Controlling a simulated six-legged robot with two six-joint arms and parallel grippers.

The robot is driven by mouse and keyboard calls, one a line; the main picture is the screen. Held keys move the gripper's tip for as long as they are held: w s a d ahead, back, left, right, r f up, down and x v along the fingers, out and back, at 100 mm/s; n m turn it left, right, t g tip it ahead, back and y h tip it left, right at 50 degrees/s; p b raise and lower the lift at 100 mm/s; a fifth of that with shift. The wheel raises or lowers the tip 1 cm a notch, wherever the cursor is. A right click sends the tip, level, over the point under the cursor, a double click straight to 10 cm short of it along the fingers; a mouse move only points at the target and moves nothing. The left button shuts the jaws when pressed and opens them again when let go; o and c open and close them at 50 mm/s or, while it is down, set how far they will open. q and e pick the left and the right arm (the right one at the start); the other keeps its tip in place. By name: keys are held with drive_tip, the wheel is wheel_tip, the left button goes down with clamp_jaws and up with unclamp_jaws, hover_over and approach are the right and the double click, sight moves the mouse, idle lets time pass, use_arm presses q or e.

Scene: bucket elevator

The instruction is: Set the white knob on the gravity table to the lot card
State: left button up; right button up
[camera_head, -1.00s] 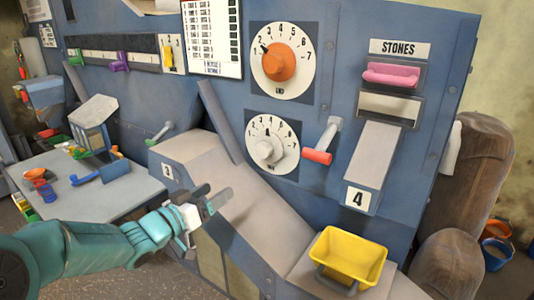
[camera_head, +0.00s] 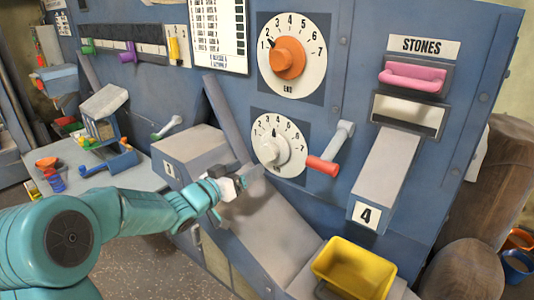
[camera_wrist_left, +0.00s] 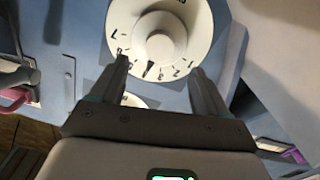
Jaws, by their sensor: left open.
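The white knob (camera_head: 270,152) sits on a white numbered dial (camera_head: 292,165) on the blue machine front. In the left wrist view the white knob (camera_wrist_left: 160,47) appears upside down, its black pointer near the middle of the scale, around 4. My left gripper (camera_head: 252,178) is just left of and below the dial in the head view. Its open, empty fingers (camera_wrist_left: 160,68) frame the dial's lower part in the wrist view, apart from the knob. A white printed chart (camera_head: 220,35) hangs above; its text is too small to read. I cannot tell which sheet is the lot card.
An orange knob (camera_head: 288,60) on a second dial is above. A red-ended lever (camera_head: 322,165) is close right of the white dial. A sloping grey chute (camera_head: 265,215) lies below, leading toward a yellow bucket (camera_head: 352,270). A pink handle (camera_head: 415,76) is under the STONES label.

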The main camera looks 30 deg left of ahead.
sight(267, 155)
use_arm(q)
drive_tip(key=w, duration=0.2)
drive_tip(key=w+p, duration=0.1)
drive_tip(key=w, duration=0.5)
drive_tip(key=shift+d+p, duration=0.35)
drive_tip(key=shift+w, duration=0.2)
drive_tip(key=shift+r, duration=0.2)
drive_tip(key=shift+w+f, duration=0.15)
drive_tip(key=shift+c, duration=0.5)
drive_tip(key=c, duration=0.9)
